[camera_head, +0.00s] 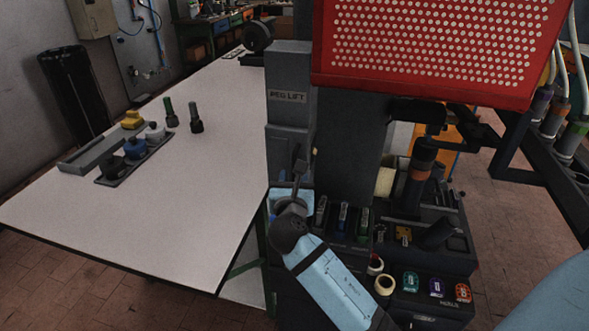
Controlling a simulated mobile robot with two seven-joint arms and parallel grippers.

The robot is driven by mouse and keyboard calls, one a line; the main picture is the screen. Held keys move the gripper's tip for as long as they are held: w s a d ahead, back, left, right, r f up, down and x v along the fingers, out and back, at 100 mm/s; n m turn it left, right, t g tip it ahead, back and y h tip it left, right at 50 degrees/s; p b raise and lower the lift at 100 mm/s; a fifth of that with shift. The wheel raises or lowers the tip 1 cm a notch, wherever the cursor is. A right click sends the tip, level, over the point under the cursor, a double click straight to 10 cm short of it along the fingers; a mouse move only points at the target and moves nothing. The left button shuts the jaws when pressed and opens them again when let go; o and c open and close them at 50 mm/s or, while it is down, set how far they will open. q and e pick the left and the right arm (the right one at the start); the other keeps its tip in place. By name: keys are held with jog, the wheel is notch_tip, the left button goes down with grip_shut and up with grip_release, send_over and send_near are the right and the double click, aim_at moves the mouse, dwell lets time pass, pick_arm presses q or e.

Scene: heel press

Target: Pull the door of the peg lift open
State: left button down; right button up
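The peg lift (290,60) is a grey upright housing with a "PEG LIFT" label, standing at the right edge of the white table. A lighter grey front panel below the label may be its door, but its edges are hard to make out. My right gripper (299,168) is in front of the lower part of this housing, pointing up and away from me. Its fingers are small and dark, so I cannot tell whether they are open or touch the panel. My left gripper is not in view.
A red perforated guard (430,50) hangs over the machine right of the lift. Labelled buttons (437,287) sit low on the machine.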

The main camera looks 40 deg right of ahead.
jog(key=shift+x, duration=1.55)
grip_shut()
